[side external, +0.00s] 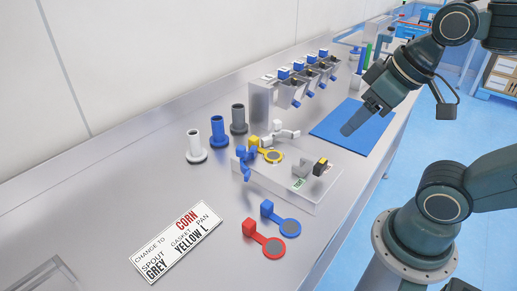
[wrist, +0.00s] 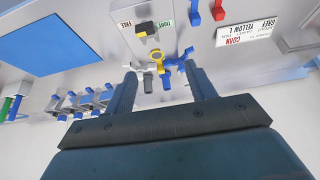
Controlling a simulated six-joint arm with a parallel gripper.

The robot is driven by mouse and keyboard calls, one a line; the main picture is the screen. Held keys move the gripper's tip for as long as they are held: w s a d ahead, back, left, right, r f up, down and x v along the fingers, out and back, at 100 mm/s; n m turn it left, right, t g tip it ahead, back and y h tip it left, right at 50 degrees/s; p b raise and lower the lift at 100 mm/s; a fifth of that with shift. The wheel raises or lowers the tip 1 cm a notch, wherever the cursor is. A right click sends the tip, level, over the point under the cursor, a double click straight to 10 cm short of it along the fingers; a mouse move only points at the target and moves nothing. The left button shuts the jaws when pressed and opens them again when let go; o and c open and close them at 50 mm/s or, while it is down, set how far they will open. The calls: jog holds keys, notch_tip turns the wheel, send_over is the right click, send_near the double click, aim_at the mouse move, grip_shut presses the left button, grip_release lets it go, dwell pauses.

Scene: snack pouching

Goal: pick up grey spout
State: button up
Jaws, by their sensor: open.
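The grey spout (side external: 238,120) stands upright on the steel bench, at the back right end of a row of three spouts. The blue spout (side external: 218,132) and the white spout (side external: 195,147) stand in front of it to the left. In the wrist view a grey upright piece, apparently the grey spout (wrist: 149,84), shows between the fingers, beside the blue spout (wrist: 166,81). My gripper (side external: 355,120) is open and empty.
A raised plate (side external: 320,199) holds a yellow gasket (side external: 271,155) and clamps. Blue (side external: 284,225) and red (side external: 274,247) gaskets lie in front. A sign (side external: 178,244) reads corn, grey spout, yellow gasket. A row of metal pans (side external: 288,92) stands behind. The blue mat (side external: 335,122) is clear.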

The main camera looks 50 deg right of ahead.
jog(key=shift+o, duration=0.4)
jog(key=w+d+r+n+g, duration=0.1)
jog(key=w+r+n, duration=0.2)
jog(key=w, duration=0.3)
jog(key=w+d+r+n, duration=0.1)
jog(key=w+r+n, duration=0.1)
jog(key=w+r, duration=0.25)
jog(key=n+g, duration=0.5)
jog(key=n, duration=1.1)
send_over(238, 106)
notch_tip(238, 106, down, 13)
jog(key=shift+f, duration=0.1)
jog(key=shift+f, duration=0.1)
jog(key=shift+f, duration=4.2)
